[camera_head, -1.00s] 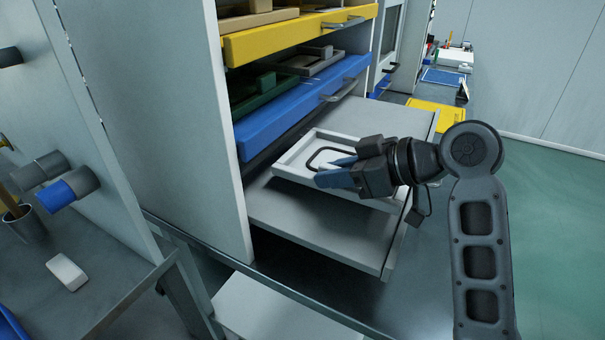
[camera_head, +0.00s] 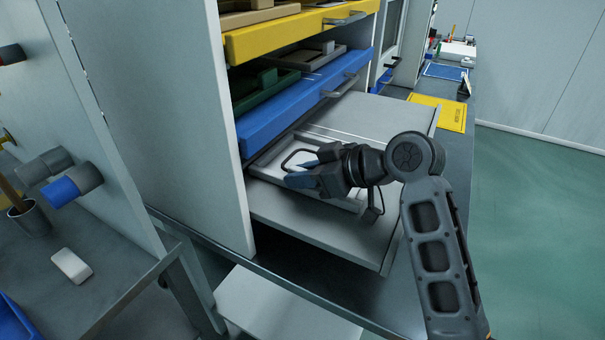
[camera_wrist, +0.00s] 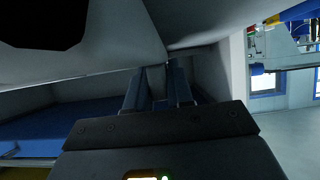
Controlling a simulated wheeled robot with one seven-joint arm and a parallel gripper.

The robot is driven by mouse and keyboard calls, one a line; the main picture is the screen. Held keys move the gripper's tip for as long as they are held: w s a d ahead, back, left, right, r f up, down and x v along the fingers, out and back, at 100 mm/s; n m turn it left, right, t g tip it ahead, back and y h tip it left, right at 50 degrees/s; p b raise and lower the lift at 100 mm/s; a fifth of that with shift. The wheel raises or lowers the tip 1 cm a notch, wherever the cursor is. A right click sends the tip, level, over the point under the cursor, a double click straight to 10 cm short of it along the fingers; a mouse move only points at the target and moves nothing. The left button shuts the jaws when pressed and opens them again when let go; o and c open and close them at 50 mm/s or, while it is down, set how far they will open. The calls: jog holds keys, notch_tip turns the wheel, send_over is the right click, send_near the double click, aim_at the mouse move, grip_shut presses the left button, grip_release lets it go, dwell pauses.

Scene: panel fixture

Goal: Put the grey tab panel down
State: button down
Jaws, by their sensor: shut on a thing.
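The grey tab panel (camera_head: 272,162) is a pale, shallow tray-like piece with a raised rim and a dark loop outline on its face. It is over the grey pulled-out shelf (camera_head: 300,222), below the blue drawer. My gripper (camera_head: 299,178) reaches in from the right, its blue fingers at the panel. In the wrist view my gripper (camera_wrist: 158,90) is shut on a small grey tab (camera_wrist: 156,78) of the panel, whose pale body (camera_wrist: 110,45) fills the top. My gripper and wrist hide part of the panel. I cannot tell whether its whole underside touches the shelf.
The blue drawer (camera_head: 300,108) and yellow drawer (camera_head: 290,38) stick out close above the panel. The cabinet's grey side wall (camera_head: 185,110) stands to the left. The shelf has bare room at the back right and front. A yellow sheet (camera_head: 440,112) lies beyond.

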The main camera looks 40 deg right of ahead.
jog(key=shift+f, duration=0.1)
jog(key=c, duration=1)
grip_release()
jog(key=v, duration=1.2)
